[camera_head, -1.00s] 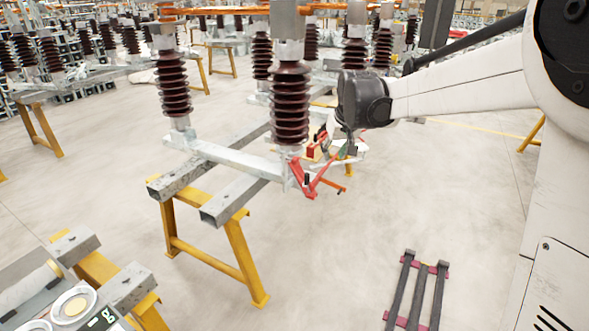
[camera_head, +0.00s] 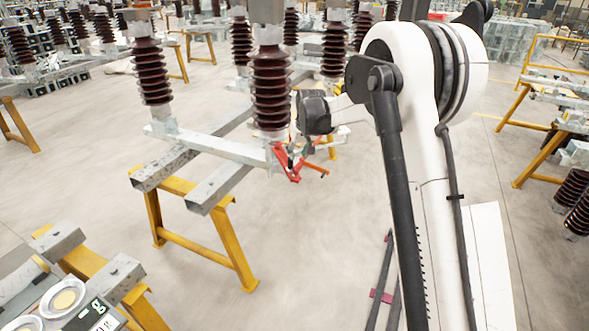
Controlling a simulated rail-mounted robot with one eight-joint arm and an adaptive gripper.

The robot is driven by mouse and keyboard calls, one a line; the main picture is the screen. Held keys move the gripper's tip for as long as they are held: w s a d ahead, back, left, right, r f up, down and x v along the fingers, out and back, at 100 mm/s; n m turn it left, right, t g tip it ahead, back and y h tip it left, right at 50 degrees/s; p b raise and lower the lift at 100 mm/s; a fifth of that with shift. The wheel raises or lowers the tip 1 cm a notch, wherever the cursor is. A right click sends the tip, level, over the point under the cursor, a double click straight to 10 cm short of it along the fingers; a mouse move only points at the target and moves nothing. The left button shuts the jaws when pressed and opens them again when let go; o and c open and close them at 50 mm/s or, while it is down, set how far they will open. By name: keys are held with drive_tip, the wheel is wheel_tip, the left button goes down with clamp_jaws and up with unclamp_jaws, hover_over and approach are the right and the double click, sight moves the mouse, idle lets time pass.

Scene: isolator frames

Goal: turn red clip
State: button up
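The red clip (camera_head: 291,169) is at the right end of the grey crossbar, below the front brown insulator. It has red arms that slope downward, and an orange-red rod (camera_head: 317,168) sticks out to its right. My gripper (camera_head: 303,147) is at the clip, just below the dark wrist of my arm. It is small and partly hidden by the wrist and the red parts. I cannot tell whether its fingers are open or shut, or whether they touch the clip.
The brown insulator (camera_head: 271,92) stands on the crossbar (camera_head: 222,146), carried by steel beams on a yellow trestle (camera_head: 198,239). Another insulator (camera_head: 151,76) stands to its left. A rack with dark bars (camera_head: 379,285) lies on the floor. The floor in front is clear.

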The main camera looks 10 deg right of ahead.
sight(294, 170)
drive_tip(key=x, duration=0.9)
drive_tip(key=shift+w+f, duration=0.15)
drive_tip(key=shift+f, duration=0.2)
clamp_jaws()
